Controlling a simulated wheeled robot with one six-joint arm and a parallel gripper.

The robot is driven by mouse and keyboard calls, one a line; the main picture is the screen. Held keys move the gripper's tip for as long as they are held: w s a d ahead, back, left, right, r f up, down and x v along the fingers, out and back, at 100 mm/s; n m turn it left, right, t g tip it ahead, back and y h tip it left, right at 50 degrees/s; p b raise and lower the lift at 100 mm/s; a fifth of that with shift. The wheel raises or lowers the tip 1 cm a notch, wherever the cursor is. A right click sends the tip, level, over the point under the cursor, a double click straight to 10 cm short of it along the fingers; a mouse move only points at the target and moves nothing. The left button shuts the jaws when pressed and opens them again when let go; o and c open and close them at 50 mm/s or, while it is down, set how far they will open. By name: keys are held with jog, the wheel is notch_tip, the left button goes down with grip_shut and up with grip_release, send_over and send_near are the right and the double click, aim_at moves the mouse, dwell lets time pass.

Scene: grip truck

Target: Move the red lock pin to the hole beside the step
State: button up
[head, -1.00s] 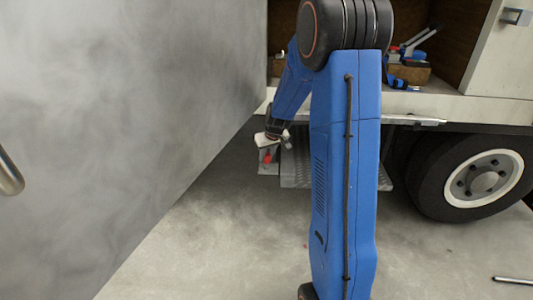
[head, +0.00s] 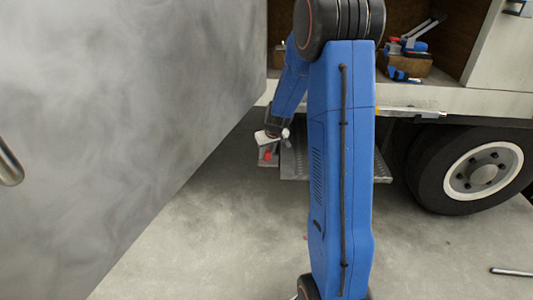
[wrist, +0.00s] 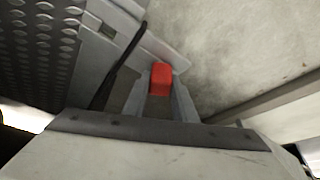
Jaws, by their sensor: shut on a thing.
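The red lock pin (wrist: 161,79) shows in the wrist view between the fingertips of my gripper (wrist: 161,92), which is shut on it. The pin also shows as a small red spot in the head view (head: 267,155), just below my gripper (head: 266,146). The tread-plate step (wrist: 40,45) is at the left of the wrist view and partly behind my arm in the head view (head: 296,165). The pin's lower end is hidden.
A large grey panel (head: 130,120) fills the left of the head view. The truck wheel (head: 480,172) stands at the right. An open compartment holds a box of tools (head: 408,65). A dark cable (wrist: 118,65) runs near the left finger. The concrete floor is mostly clear.

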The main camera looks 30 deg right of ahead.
jog(key=shift+f, duration=0.15)
jog(key=o, duration=1.2)
jog(key=shift+c, duration=0.2)
jog(key=v, duration=1.7)
jog(key=shift+r, duration=0.25)
